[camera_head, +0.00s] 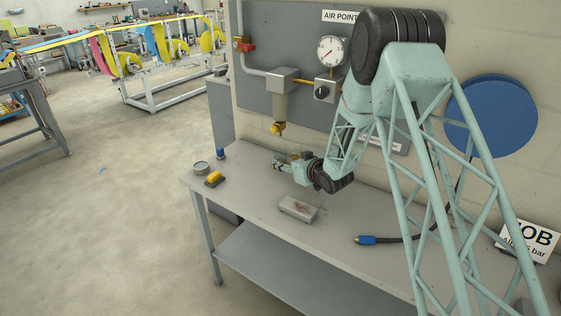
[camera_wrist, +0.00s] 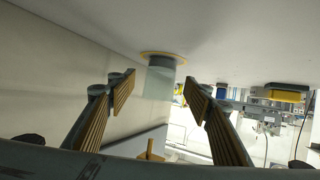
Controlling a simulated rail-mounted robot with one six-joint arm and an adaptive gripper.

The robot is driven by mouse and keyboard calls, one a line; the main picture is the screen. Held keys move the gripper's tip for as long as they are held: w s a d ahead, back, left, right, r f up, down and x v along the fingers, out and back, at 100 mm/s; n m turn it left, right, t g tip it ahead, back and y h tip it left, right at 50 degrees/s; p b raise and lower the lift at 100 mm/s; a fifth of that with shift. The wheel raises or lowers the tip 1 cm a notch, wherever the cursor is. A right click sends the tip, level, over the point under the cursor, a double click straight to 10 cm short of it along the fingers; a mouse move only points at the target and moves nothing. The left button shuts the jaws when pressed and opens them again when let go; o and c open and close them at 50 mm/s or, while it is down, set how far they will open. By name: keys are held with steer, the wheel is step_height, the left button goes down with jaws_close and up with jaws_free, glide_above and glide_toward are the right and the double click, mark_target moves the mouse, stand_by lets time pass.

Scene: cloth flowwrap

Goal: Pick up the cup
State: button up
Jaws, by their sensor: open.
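A pale, partly see-through cup (camera_wrist: 159,82) shows in the wrist view, which has the bench surface at the top, so the picture is upside down. It has a grey band and a yellow-orange ring where it meets the bench. My gripper (camera_wrist: 160,79) is open, its two ribbed fingers on either side of the cup in the picture. I see no finger touching it; the remaining gap is hard to judge. In the head view my gripper (camera_head: 281,164) is low over the bench, pointing left; I cannot make out the cup clearly there.
The grey bench (camera_head: 258,228) also holds a yellow-topped block (camera_head: 213,179), a round grey tin (camera_head: 201,167), a small grey block (camera_head: 298,209) and a hose with a blue end (camera_head: 367,239). An air filter (camera_head: 279,105) hangs on the wall above. The bench front is mostly clear.

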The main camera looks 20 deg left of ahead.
mark_target(280, 158)
steer(key=shift+w+a+f, duration=0.15)
steer(key=shift+w+a, duration=0.05)
steer(key=shift+a, duration=0.05)
stand_by(0.3)
steer(key=shift+b+x, duration=0.6)
steer(key=shift+x, duration=2)
steer(key=c, duration=1)
